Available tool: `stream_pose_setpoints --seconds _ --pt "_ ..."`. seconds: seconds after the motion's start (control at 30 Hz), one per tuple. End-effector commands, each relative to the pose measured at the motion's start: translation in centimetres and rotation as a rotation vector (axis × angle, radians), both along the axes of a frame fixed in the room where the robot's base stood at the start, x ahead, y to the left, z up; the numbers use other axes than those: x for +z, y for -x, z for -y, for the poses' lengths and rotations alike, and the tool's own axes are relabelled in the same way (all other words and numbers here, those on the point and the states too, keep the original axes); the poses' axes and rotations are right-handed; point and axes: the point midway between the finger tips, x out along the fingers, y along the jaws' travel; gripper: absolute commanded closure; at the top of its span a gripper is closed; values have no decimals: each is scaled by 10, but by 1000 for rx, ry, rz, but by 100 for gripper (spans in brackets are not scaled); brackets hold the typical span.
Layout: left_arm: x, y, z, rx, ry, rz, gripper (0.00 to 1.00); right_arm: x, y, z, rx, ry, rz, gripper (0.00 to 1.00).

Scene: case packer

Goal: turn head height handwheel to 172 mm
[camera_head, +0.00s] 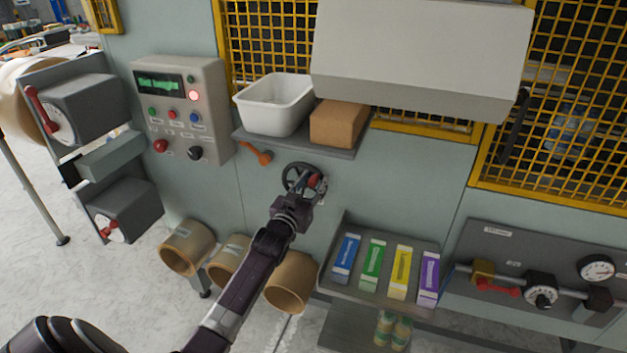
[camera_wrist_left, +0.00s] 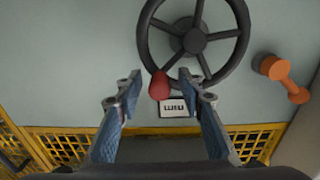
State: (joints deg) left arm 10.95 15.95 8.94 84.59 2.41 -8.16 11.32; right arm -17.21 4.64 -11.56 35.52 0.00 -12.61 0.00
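The head height handwheel (camera_head: 291,178) is a dark spoked wheel on the pale green panel, below the small shelf. It shows large in the left wrist view (camera_wrist_left: 193,41), with a red knob (camera_wrist_left: 159,86) on its rim. My left gripper (camera_head: 312,186) is at the wheel. In the left wrist view its two blue-padded fingers (camera_wrist_left: 160,92) are apart, one on each side of the red knob, with gaps showing. A small label reading "mm" (camera_wrist_left: 173,107) appears upside down beside the rim; no number is readable. My right gripper is not in view.
An orange handle (camera_head: 257,153) sticks out left of the wheel. Above, a shelf (camera_head: 340,148) carries a white tub (camera_head: 275,104) and a brown box (camera_head: 338,124). A control box (camera_head: 180,110) with a green display is at left. A carton rack (camera_head: 343,285) is below right.

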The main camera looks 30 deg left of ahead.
Motion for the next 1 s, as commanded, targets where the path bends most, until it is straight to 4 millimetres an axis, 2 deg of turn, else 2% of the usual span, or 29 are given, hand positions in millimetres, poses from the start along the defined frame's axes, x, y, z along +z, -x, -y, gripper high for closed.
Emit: stream_pose_setpoints --seconds 0.27,0.6,1.0 --pt "0 -1 0 0 0 0 65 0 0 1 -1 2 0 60" --pt "0 -1 0 -1 0 0 100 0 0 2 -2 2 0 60" --pt "-1 -3 0 -1 -7 -1 100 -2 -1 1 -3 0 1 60"
